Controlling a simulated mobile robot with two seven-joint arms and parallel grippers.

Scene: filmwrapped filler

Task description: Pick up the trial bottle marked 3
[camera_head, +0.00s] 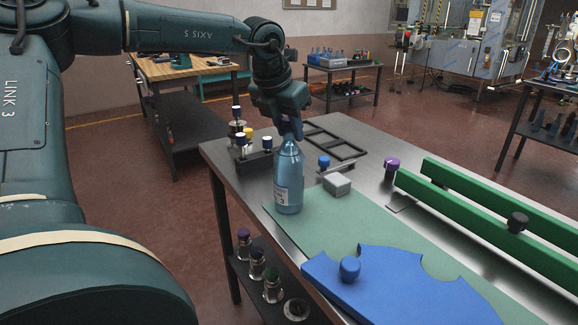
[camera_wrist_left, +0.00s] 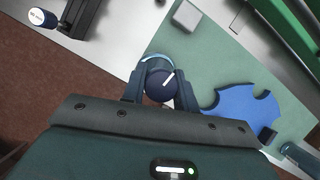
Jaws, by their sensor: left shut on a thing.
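The trial bottle marked 3 (camera_head: 289,180) is a blue, see-through bottle with a white label. It stands upright at the near left part of the table, at the edge of the green mat (camera_head: 330,223). My left gripper (camera_head: 290,130) comes down from above and is shut on the top of the bottle. In the left wrist view, the bottle's dark blue cap (camera_wrist_left: 160,85) with a white line sits between the fingers of the left gripper (camera_wrist_left: 160,90). I cannot tell whether the bottle's base touches the mat. My right gripper is not in view.
A dark rack with capped bottles (camera_head: 254,160) stands left of the bottle. A grey block (camera_head: 337,184) lies close to its right. A blue shaped plate (camera_head: 395,290) with a blue knob lies nearer on the mat. Green rails (camera_head: 480,215) run along the right.

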